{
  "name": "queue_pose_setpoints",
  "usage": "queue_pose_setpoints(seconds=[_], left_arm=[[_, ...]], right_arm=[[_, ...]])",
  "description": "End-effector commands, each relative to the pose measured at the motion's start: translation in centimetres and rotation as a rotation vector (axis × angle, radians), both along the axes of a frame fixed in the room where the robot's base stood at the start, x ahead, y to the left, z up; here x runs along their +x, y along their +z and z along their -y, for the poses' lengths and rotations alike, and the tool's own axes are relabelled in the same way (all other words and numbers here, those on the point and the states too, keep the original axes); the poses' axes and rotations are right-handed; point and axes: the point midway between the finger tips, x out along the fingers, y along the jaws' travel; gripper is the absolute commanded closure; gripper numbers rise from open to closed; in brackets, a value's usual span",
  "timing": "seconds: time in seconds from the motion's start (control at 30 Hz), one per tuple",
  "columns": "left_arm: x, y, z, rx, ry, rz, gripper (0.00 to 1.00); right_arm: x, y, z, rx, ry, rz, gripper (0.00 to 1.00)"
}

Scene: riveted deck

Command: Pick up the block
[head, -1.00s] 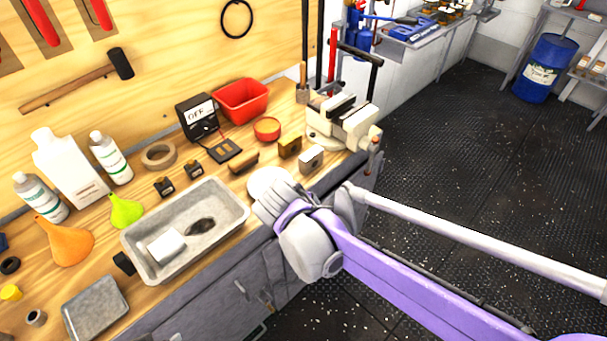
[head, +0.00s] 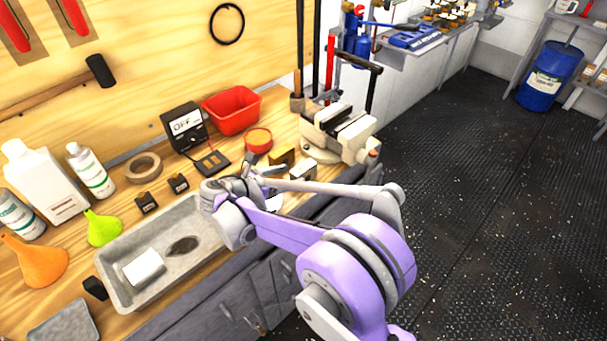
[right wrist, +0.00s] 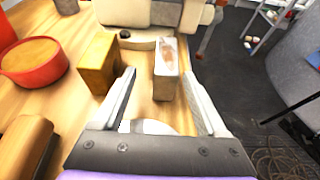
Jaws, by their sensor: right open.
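A pale grey block (right wrist: 166,84) with a brownish top stands on the wooden bench in the right wrist view, ahead of my right gripper (right wrist: 160,76) and in line with the gap between its fingers. A yellow-brown block (right wrist: 97,63) stands left of the fingers. A brown wooden piece (right wrist: 27,148) lies nearer at the lower left. In the head view the grey block (head: 303,170) and yellow-brown block (head: 282,158) sit before the vise. My right gripper (head: 262,170) is open and empty, close to them and partly hidden by its wrist. My left gripper is out of view.
A bench vise (head: 340,132) stands just behind the blocks. A red round tin (right wrist: 32,62) is at left. A red bin (head: 232,110), a meter (head: 185,127) and a grey tray (head: 118,279) occupy the bench. Open floor lies to the right.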

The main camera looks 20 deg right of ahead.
Motion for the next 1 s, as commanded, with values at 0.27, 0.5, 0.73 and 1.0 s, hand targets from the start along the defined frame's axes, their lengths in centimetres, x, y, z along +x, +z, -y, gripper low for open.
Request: queue_pose_setpoints(seconds=[0.27, 0.5, 0.73, 1.0], left_arm=[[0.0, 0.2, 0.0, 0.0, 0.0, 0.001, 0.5], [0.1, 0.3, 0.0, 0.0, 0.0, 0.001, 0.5], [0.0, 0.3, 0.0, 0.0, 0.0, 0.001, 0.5], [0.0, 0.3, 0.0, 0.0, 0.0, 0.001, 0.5]], right_arm=[[0.2, -0.8, 2.5, 0.002, -0.002, 0.002, 0.25], [0.9, -1.9, 5.0, 0.001, 0.0, 0.001, 0.25], [0.9, -1.9, 5.0, 0.001, 0.001, 0.001, 0.32], [0.9, -1.8, 5.0, 0.002, 0.0, 0.002, 0.81]])
